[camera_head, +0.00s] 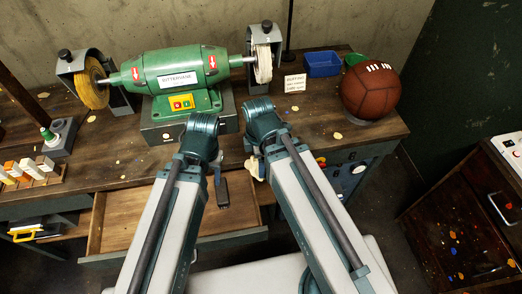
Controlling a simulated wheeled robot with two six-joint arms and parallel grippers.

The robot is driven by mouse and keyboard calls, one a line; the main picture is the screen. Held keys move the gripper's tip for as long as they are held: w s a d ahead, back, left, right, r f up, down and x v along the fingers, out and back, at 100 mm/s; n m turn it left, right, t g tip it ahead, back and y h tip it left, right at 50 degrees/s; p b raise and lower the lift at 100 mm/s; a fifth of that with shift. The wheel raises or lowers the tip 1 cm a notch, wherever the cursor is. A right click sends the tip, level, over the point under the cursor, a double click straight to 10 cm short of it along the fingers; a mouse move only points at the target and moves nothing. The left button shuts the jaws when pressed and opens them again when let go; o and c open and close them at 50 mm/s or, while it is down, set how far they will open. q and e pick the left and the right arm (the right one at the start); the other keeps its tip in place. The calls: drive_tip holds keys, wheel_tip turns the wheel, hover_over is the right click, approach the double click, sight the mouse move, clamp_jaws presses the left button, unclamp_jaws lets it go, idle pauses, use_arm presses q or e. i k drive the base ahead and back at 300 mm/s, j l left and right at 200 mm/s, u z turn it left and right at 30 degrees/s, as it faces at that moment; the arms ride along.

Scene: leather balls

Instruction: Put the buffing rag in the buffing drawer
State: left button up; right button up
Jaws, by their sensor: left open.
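An open wooden drawer (125,217) juts out from the bench below the green grinder; my left arm crosses in front of it. Its label cannot be seen. My left gripper (221,188) shows only in part beside my left arm, dark against the drawer's inside. It is open, and I see nothing between its fingers. A small beige cloth (254,165), which looks like the buffing rag, shows at the bench's front edge between my arms, partly hidden by my right arm. My right gripper is hidden behind that arm.
The green grinder (180,78) with its buffing wheels stands on the bench (330,125). A brown leather ball (371,91), a blue tray (322,64) and a lettered card (293,83) are at the right. White-tipped blocks (30,167) stand at the left. A dark cabinet (460,215) is at far right.

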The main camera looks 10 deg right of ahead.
sight(132, 227)
drive_tip(key=k+j+u, duration=0.15)
drive_tip(key=j+u, duration=0.25)
drive_tip(key=k+j+u, duration=0.1)
drive_tip(key=j+u, duration=0.65)
drive_tip(key=k, duration=0.05)
